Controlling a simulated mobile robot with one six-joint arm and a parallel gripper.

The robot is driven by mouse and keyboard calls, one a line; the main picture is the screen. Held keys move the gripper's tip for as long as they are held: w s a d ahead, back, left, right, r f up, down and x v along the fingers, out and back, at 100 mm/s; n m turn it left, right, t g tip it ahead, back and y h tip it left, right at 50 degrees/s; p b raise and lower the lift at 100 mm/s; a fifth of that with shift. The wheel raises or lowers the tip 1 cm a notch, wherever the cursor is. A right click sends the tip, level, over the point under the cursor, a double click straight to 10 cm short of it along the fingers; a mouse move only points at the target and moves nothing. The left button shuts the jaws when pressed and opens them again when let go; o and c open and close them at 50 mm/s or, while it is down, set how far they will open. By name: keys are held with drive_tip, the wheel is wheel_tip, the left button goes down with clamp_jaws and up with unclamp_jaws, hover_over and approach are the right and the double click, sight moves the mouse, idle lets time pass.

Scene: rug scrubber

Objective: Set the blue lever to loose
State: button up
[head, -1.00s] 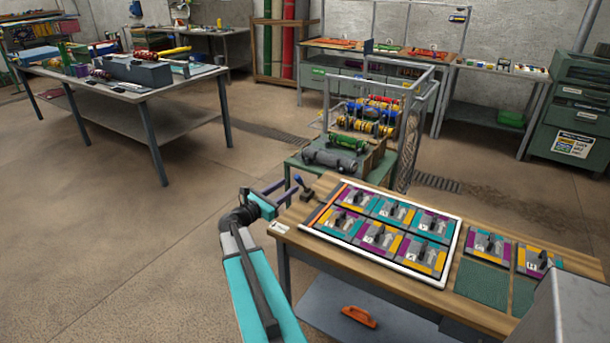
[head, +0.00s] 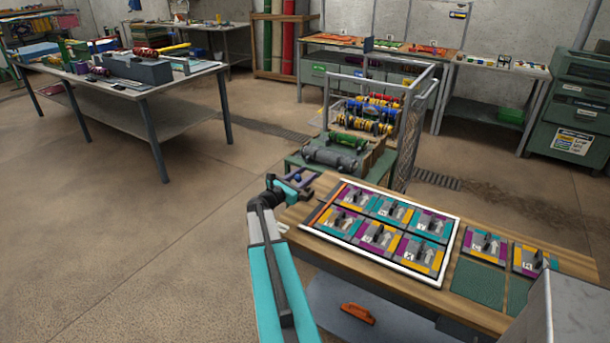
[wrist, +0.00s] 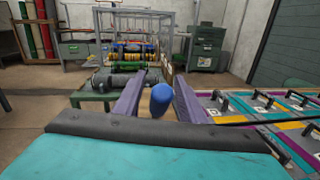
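The blue lever's knob (head: 297,178) stands at the left end of the wooden bench, beside the panel board. In the wrist view the blue knob (wrist: 161,99) is between the two purple fingers of my gripper (wrist: 158,82), nearer the right finger, with a clear gap on the left. My gripper (head: 303,181) is open around the knob. The lever's base and any loose mark are hidden or too small to read.
The white-framed board (head: 385,227) with several patterned lever panels lies right of the lever on the wooden bench (head: 400,278). A green cart (head: 335,165) with rollers stands behind. An orange tool (head: 357,313) lies on the lower shelf. Open floor is at left.

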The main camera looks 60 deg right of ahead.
drive_tip(key=shift+c, duration=0.3)
clamp_jaws()
